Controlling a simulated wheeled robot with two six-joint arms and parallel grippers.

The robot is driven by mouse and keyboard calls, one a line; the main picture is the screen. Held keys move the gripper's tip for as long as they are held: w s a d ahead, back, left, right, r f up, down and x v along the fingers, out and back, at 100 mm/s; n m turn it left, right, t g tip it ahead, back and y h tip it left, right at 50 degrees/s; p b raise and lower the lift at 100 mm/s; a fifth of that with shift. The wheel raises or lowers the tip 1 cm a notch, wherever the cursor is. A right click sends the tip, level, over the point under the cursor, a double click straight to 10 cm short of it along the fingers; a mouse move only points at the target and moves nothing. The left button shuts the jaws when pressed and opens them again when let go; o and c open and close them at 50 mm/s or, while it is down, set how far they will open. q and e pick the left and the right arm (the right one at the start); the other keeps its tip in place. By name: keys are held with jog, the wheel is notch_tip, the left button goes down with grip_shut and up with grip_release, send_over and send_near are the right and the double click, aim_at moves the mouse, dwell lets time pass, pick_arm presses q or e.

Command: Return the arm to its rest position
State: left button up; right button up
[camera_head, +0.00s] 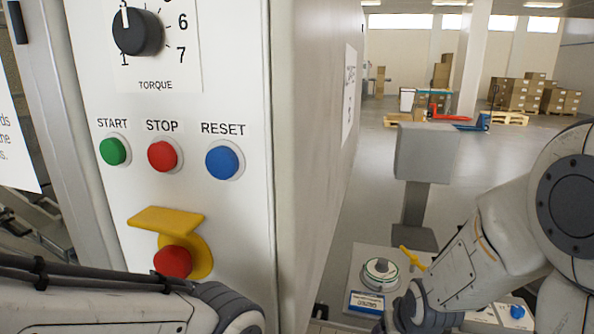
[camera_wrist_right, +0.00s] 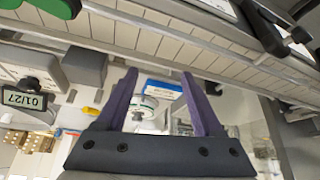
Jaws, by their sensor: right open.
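My right arm (camera_head: 490,245) comes in from the right in the head view, bent, with its dark lower joint beside a grey station. My right gripper (camera_wrist_right: 158,76) shows in the right wrist view. Its two purple fingers are spread apart with nothing held between them. A round white and green device (camera_wrist_right: 144,106) shows behind the gap, apart from the fingers. My left arm (camera_head: 100,306) crosses the bottom left of the head view, below the control panel. My left gripper is out of view.
A white control panel (camera_head: 225,60) stands close at left, with green start (camera_head: 112,151), red stop (camera_head: 162,156) and blue reset (camera_head: 222,162) buttons. A red emergency button (camera_head: 172,262) sits under a yellow guard. A grey post (camera_head: 426,150) stands behind the station. Open floor lies beyond.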

jog(key=s+a+r+n+g, duration=0.2)
jog(key=s+a+r+n, duration=0.1)
jog(key=s+a, duration=0.4)
jog(key=s+a+r+n+g+y, duration=0.1)
jog(key=s+a+r+n+g, duration=0.2)
jog(key=s+a, duration=0.5)
jog(key=shift+s+r+n+g, duration=0.25)
jog(key=shift+s+n, duration=0.55)
jog(key=shift+s, duration=2.25)
